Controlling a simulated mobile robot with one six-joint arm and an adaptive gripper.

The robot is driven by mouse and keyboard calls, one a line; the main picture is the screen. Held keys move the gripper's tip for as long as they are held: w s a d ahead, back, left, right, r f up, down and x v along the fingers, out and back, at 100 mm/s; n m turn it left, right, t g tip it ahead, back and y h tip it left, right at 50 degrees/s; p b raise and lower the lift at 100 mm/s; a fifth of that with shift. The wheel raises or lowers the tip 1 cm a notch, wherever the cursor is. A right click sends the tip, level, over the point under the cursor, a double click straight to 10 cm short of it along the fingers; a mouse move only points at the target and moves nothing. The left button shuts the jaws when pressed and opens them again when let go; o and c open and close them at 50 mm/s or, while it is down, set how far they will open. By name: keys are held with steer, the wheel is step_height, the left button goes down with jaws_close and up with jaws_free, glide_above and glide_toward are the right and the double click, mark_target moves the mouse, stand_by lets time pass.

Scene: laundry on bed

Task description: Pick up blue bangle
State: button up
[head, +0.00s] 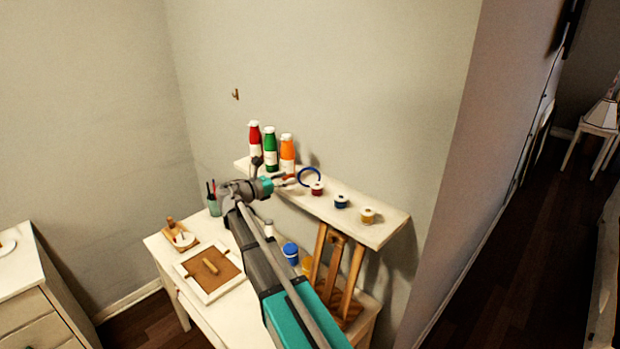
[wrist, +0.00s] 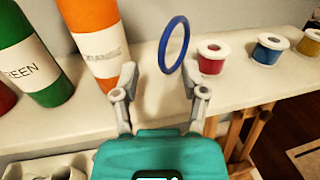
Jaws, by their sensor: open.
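The blue bangle (head: 320,177) is a thin ring, upright at the wall shelf, between the orange bottle and the red spool. In the wrist view the bangle (wrist: 187,38) stands upright, just beyond the fingertips and toward the right finger. What supports it cannot be told. My gripper (head: 286,181) reaches over the shelf just left of the bangle. In the wrist view my gripper (wrist: 158,82) has its two fingers spread wide, with nothing held between them.
The shelf (head: 386,234) holds red, green and orange (wrist: 97,35) bottles at left. Red (wrist: 212,58), blue (wrist: 266,52) and yellow spools stand at right. Below, a table (head: 160,245) holds a framed board, cups and a wooden easel (head: 353,280).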

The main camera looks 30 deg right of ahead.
mark_target(299, 174)
steer(key=shift+d, duration=0.1)
steer(key=shift+w+d+f, duration=0.1)
steer(key=shift+w+d, duration=0.05)
steer(key=shift+d, duration=1.15)
steer(key=shift+w+d+f, duration=0.1)
steer(key=shift+w+d, duration=0.05)
steer(key=shift+d, duration=1.1)
steer(key=shift+c, duration=0.2)
jaws_close()
